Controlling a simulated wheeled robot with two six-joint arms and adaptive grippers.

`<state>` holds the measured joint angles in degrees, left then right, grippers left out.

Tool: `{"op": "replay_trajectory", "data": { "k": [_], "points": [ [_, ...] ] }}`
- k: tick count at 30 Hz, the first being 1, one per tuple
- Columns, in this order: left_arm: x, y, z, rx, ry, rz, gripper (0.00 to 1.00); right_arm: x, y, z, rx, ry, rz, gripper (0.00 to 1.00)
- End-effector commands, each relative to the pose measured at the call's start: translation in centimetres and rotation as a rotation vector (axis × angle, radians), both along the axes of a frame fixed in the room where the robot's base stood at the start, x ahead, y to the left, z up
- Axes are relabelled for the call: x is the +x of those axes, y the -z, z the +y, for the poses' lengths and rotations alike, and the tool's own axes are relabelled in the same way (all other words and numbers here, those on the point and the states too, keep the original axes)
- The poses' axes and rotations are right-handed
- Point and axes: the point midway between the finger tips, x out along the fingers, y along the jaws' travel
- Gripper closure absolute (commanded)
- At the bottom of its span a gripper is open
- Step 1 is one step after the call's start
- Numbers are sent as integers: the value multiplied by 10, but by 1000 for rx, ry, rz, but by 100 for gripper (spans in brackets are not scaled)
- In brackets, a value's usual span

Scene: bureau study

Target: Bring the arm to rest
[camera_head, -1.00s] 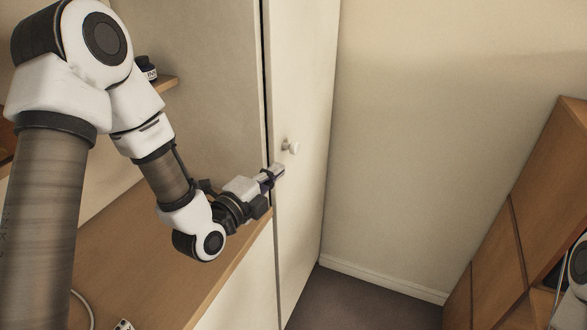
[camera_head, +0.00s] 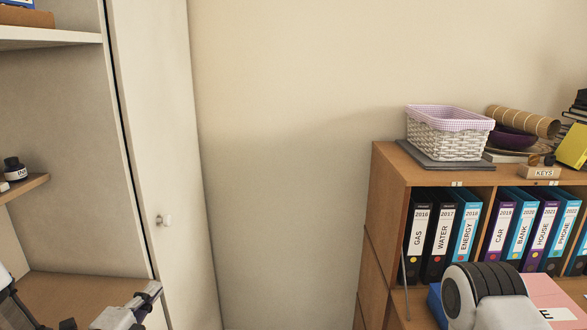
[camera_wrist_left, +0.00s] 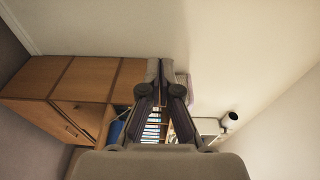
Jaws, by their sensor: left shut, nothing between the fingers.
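My left gripper (camera_head: 151,291) shows at the lower left of the head view, in front of the cabinet's wooden desk surface (camera_head: 75,290) and below the door's white knob (camera_head: 164,220). It is apart from the knob. In the left wrist view my left gripper (camera_wrist_left: 160,68) has its two fingers together with nothing between them. Most of the left arm is outside the head view. A white and black link of my right arm (camera_head: 485,292) shows at the bottom right; its gripper is out of view.
A tall pale cabinet door (camera_head: 160,130) stands beside open shelves. A wooden bookcase (camera_head: 388,190) on the right holds several ring binders (camera_head: 466,230). A white wicker basket (camera_head: 450,138) stands on it. Bare wall (camera_head: 285,180) lies between. An ink bottle (camera_head: 14,168) stands on a small shelf.

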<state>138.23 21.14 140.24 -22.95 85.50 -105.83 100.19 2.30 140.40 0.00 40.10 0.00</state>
Motion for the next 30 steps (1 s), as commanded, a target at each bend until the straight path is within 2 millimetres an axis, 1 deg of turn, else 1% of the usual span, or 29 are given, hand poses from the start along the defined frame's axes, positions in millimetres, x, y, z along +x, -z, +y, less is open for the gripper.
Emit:
{"op": "replay_trajectory", "data": {
  "k": [1,5,8,9,11,12,14,17,18,20,21,23,24,26,27,30],
  "points": [
    [-2,12,-2,6,6,24,100,1,0,0,0,0,-2,100],
    [-7,43,-9,22,22,91,100,1,-1,0,0,0,-2,100],
    [-15,72,-15,40,36,151,100,1,0,0,0,0,-2,100],
    [-19,86,-17,48,40,182,100,1,0,0,0,0,-2,100],
    [-25,107,-20,61,47,233,100,1,0,0,0,0,-2,100],
    [-31,123,-23,67,52,275,100,1,0,0,0,0,-2,100],
    [-41,147,-26,67,55,344,100,1,0,0,0,0,-2,100],
    [-65,195,-31,25,45,500,100,1,-1,0,0,0,-2,100],
    [-79,217,-33,-9,31,582,100,1,0,0,0,0,-2,100],
    [-105,252,-35,-79,-10,725,100,1,0,0,0,0,-2,100],
    [-127,277,-36,-145,-61,841,100,1,0,0,0,0,-2,100],
    [-167,313,-35,-273,-185,1027,100,1,0,0,0,0,-2,100],
    [-195,333,-34,-374,-307,1147,100,1,-1,0,0,0,-2,100],
    [-230,352,-30,-530,-519,1277,100,1,-1,0,0,0,-2,100],
    [-246,357,-26,-635,-672,1328,100,1,-1,0,0,0,-2,100],
    [-272,361,-18,-881,-1033,1359,100,1,-1,0,0,0,-2,100]
  ]
}}
